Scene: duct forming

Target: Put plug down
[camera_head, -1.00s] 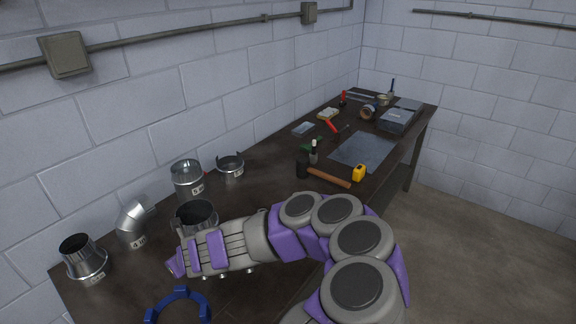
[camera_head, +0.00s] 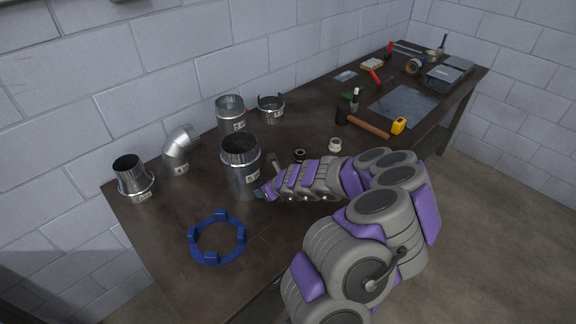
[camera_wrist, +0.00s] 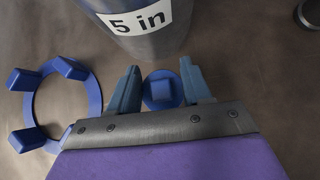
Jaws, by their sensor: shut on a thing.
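The plug (camera_wrist: 161,91) is a small blue disc with a raised square block. In the wrist view it sits between the two blue-grey fingers of my gripper (camera_wrist: 159,88), which is shut on it. In the head view my gripper (camera_head: 260,194) is low over the workbench (camera_head: 283,225), beside the base of the 5 in duct (camera_head: 241,165); the plug cannot be made out there. I cannot tell whether the plug touches the bench. A blue ring (camera_head: 193,239) with several raised blocks lies on the bench to the left of my gripper, also in the wrist view (camera_wrist: 92,92).
Metal duct pieces stand along the wall side: a cone (camera_head: 134,184), an elbow (camera_head: 176,158), a tall duct (camera_head: 230,116) and a short collar (camera_head: 271,110). A hammer (camera_head: 368,126) and a yellow tape measure (camera_head: 399,126) lie farther back. Bench around the ring is clear.

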